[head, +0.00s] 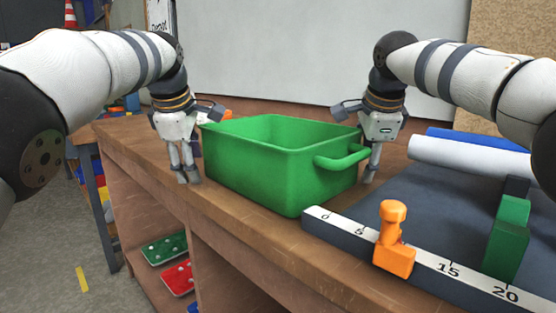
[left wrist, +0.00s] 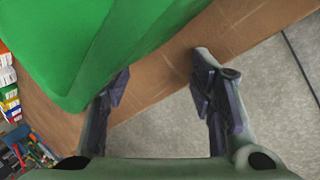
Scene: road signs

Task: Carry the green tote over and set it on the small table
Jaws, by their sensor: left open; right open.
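The green tote (head: 252,170) stands upright on the wooden workbench (head: 165,165), close to its front edge. It looks empty as far as I can see inside. A looped handle (head: 345,157) sticks out from its right side. My left gripper (head: 188,178) is open, pointing down just left of the tote. In the left wrist view the tote (left wrist: 95,45) is beside one finger, and the open left gripper (left wrist: 160,90) has nothing between its fingers. My right gripper (head: 371,178) is open, pointing down by the right handle; its contact with the handle is unclear. I cannot identify the small table for certain.
A ruler rail (head: 455,270) with an orange stop (head: 393,240) and a green block (head: 507,240) lies right of the tote. White (head: 465,157) and blue rolls lie behind. Shelves below hold a green board (head: 165,248) and a red board (head: 178,278). Floor is open at left.

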